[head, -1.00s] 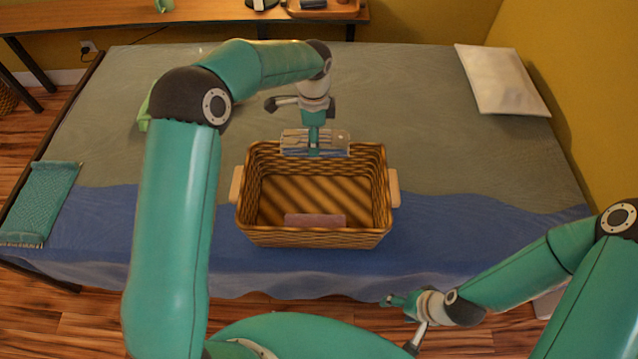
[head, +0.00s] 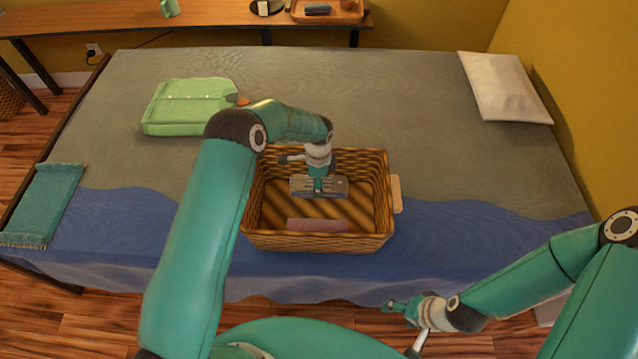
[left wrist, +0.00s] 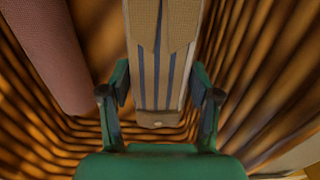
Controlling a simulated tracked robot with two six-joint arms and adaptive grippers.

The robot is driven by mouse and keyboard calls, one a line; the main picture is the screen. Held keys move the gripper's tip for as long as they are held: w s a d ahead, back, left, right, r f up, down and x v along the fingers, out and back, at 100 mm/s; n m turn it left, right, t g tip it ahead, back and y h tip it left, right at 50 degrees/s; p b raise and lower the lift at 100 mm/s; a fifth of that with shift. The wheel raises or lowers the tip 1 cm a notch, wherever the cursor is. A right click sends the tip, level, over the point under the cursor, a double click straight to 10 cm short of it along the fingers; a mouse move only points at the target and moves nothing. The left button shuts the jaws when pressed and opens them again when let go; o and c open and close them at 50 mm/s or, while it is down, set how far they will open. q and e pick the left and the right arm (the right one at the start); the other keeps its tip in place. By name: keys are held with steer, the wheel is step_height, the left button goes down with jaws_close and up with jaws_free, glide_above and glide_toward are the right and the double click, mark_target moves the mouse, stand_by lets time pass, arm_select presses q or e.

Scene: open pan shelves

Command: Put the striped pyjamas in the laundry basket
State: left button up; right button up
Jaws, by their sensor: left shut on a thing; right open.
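The folded striped pyjamas (head: 334,186), pale with blue stripes, are held by my left gripper (head: 318,184) inside the wicker laundry basket (head: 384,215). In the left wrist view the striped cloth (left wrist: 158,70) stands between the two fingers of my left gripper (left wrist: 160,95), with basket walls around it. The cloth appears above the basket floor; whether it touches is hard to tell. A pinkish folded item (head: 317,225) lies in the basket's near part and also shows in the left wrist view (left wrist: 48,55). My right gripper (head: 396,305) is open and empty past the bed's near edge.
The basket stands on the bed's blue blanket (head: 450,235). A desk (head: 200,20) stands behind.

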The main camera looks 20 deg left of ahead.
arm_select(q)
steer(key=shift+w+f, duration=0.1)
steer(key=shift+f, duration=0.45)
steer(key=shift+f+b, duration=0.6)
steer(key=shift+b, duration=0.2)
steer(key=o, duration=1.3)
steer(key=shift+r, duration=0.1)
steer(key=shift+r+p, duration=0.45)
steer(key=shift+p, duration=0.25)
step_height(320, 180, up, 12)
steer(key=shift+r, duration=0.1)
